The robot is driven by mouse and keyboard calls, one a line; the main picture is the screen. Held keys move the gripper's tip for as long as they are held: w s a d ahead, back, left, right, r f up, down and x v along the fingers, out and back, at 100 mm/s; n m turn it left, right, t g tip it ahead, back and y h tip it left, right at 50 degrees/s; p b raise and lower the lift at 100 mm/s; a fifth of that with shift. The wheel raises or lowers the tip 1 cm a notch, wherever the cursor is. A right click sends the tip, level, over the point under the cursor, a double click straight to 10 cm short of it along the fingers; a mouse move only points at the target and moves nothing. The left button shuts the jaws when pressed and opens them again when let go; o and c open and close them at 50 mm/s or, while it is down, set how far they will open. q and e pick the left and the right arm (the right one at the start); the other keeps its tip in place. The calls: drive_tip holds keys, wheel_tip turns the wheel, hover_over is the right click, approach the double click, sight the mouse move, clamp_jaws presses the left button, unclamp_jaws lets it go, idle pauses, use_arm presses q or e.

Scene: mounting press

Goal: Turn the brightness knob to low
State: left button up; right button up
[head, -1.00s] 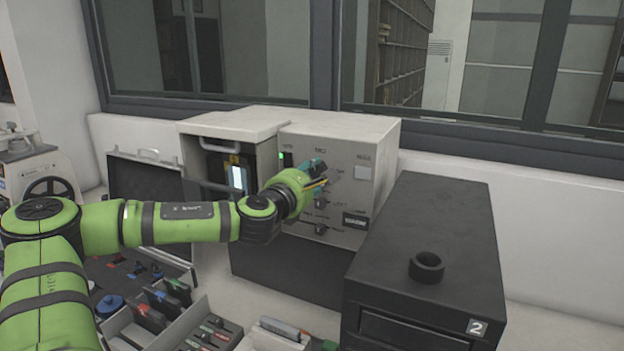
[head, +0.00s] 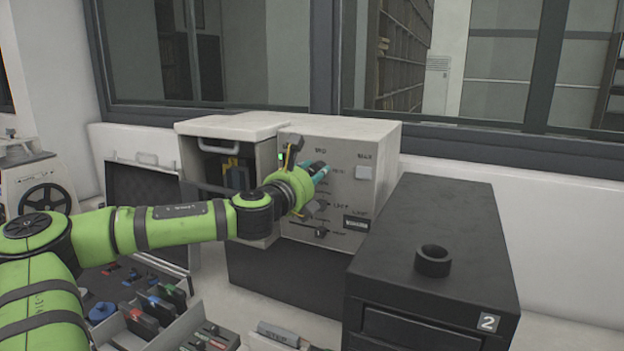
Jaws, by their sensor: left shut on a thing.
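The control panel (head: 345,221) is the pale front face of a box on the bench, with several small knobs and printed labels too small to read surely. My left gripper (head: 320,172) is at the upper middle of this panel, its teal fingertips against the face. It is shut on a knob there, which the fingers and wrist mostly hide. I cannot read which label belongs to that knob or where it points. A lower dark knob (head: 321,232) shows free below the gripper. My right gripper is not in view.
A black box marked 2 (head: 430,230), with a round collar (head: 433,261) on top, stands close at the right. An open-fronted bay (head: 225,165) adjoins the panel at left. An open black case (head: 145,190) and trays of small parts (head: 150,312) lie at left front.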

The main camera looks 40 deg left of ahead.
use_arm(q)
drive_tip(key=shift+a+r+n, duration=0.1)
drive_tip(key=shift+r+n, duration=0.1)
drive_tip(key=shift+n, duration=0.45)
drive_tip(key=shift+r+n, duration=0.15)
drive_tip(key=shift+n, duration=0.5)
drive_tip(key=shift+b, duration=0.3)
drive_tip(key=o, duration=1.1)
drive_tip(key=shift+o, duration=0.2)
drive_tip(key=shift+f, duration=0.15)
